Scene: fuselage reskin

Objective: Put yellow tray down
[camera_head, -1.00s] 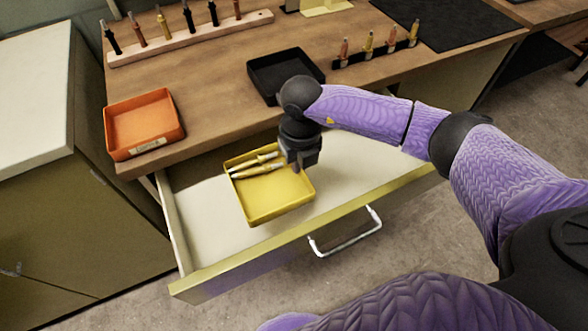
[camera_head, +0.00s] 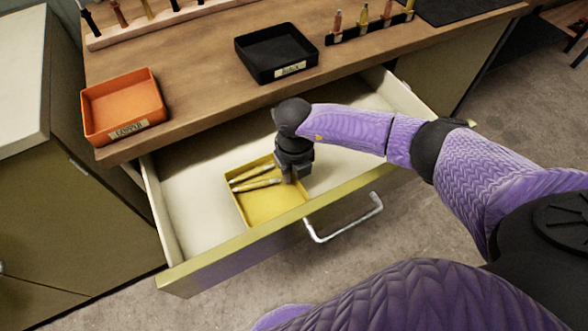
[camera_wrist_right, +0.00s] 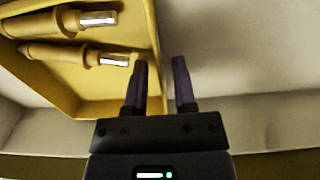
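The yellow tray (camera_head: 270,207) lies inside the open drawer, apparently on its floor, near the drawer front. Two yellow pen-like tools (camera_head: 256,183) with metal tips lie in it. My right gripper (camera_head: 298,178) is at the tray's right wall. In the right wrist view my right gripper (camera_wrist_right: 160,62) has its fingers apart, one on each side of the tray wall (camera_wrist_right: 153,50), with a gap between the wall and the right finger. My left gripper is not in view.
The drawer (camera_head: 200,215) has free floor left and right of the tray. Its front carries a metal handle (camera_head: 345,222). On the worktop above stand an orange tray (camera_head: 125,105), a black tray (camera_head: 275,52) and a small rack of several tools (camera_head: 370,30).

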